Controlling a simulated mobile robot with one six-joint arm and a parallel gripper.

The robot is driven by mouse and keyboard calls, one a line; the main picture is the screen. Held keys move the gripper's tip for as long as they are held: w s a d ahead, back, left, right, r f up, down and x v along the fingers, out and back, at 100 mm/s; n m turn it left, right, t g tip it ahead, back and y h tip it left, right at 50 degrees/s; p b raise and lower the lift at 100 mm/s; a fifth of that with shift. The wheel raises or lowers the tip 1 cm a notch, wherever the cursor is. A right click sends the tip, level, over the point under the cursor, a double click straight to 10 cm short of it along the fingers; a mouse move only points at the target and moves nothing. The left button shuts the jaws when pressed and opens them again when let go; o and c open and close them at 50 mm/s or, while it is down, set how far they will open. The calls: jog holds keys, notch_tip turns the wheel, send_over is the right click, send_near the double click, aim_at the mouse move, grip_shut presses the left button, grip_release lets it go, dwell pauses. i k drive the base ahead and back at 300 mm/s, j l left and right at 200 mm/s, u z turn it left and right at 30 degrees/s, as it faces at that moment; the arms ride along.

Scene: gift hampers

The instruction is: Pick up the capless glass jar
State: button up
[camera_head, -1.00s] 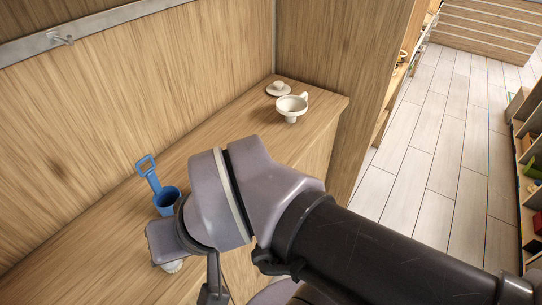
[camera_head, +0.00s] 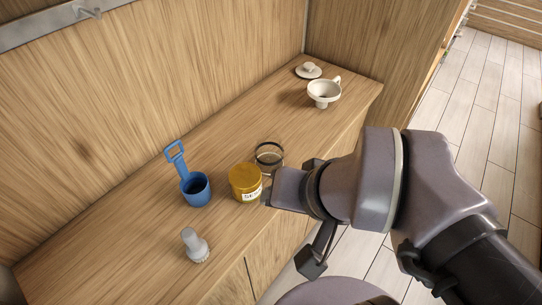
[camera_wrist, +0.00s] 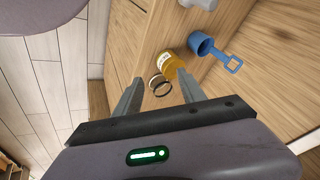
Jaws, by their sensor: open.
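The capless glass jar (camera_head: 268,157) stands on the wooden counter, clear with a dark ring at its open top. It is partly hidden by the yellow jar and my arm. In the wrist view the glass jar (camera_wrist: 159,86) shows between my fingertips, beyond them. My gripper (camera_wrist: 161,88) is open and empty, its two fingers apart on either side of the jar in the picture. In the head view my wrist hangs just right of the jars. A yellow jar (camera_head: 244,181) with a white label stands close beside the glass jar; it also shows in the wrist view (camera_wrist: 170,65).
A blue cup-like scoop (camera_head: 195,189) with a handle stands left of the yellow jar. A grey-white knobbed object (camera_head: 195,246) is nearer the front. A wooden wall borders the counter.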

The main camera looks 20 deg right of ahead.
aim_at(269, 154)
jog(key=i+l+u, duration=0.15)
jog(key=u, duration=0.25)
jog(key=i+l+u, duration=0.15)
jog(key=l+u, duration=0.25)
jog(key=i+l+u, duration=0.1)
jog(key=l+u, duration=0.25)
jog(key=j, duration=0.1)
